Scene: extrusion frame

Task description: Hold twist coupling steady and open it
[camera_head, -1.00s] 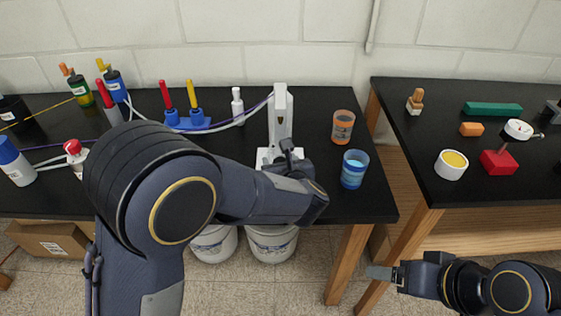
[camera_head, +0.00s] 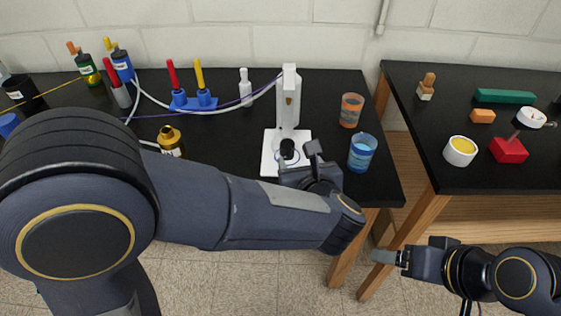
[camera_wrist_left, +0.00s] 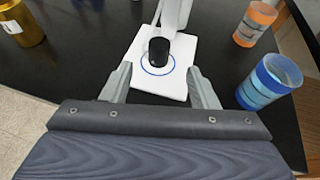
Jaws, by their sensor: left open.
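A white stand (camera_head: 288,98) rises from a white square base plate (camera_head: 268,162) on the black table. A short black cylinder (camera_head: 287,148), possibly the twist coupling, stands upright on the plate. In the left wrist view the cylinder (camera_wrist_left: 158,50) sits inside a blue ring mark. My left gripper (camera_wrist_left: 159,80) is open and empty, its two fingers apart at the plate's near edge, short of the cylinder. In the head view the left gripper (camera_head: 297,163) partly covers the plate. My right gripper (camera_head: 385,257) is low at the right, away from the stand; its jaw gap is unclear.
A blue cup (camera_head: 362,152) and an orange cup (camera_head: 351,110) stand right of the plate. A gold bottle (camera_head: 171,142) stands left. A blue holder (camera_head: 194,103) and a white bottle (camera_head: 245,88) are behind. A second table (camera_head: 410,150) lies right, across a gap.

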